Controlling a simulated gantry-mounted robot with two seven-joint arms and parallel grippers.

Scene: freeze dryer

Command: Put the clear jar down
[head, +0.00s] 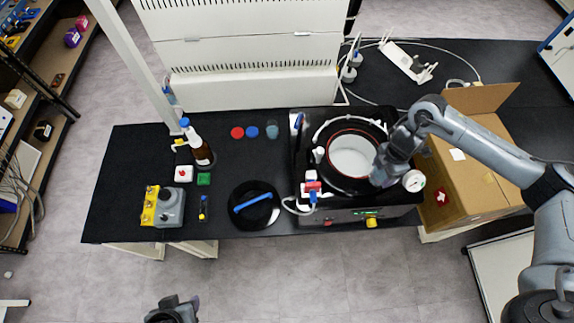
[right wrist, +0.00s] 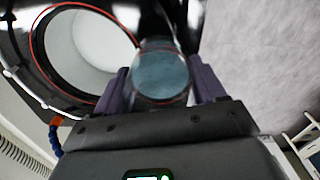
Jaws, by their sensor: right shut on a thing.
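The clear jar (right wrist: 160,76) shows in the right wrist view as a round, bluish see-through thing between the two purple fingers. My right gripper (right wrist: 162,88) is shut on it. In the head view my right gripper (head: 381,172) is over the right side of the freeze dryer (head: 345,212), beside its round open chamber (head: 353,156); the jar is mostly hidden there, and its height above the dryer is hard to tell. My left gripper (head: 172,312) is at the bottom edge of the head view, away from the table, and its fingers are unclear.
Red (head: 237,133), blue (head: 252,132) and teal (head: 272,131) round things stand on the black table. A brown bottle (head: 201,150), a black disc (head: 254,205) and a yellow-grey device (head: 168,206) are left. A cardboard box (head: 460,190) stands close right of the dryer.

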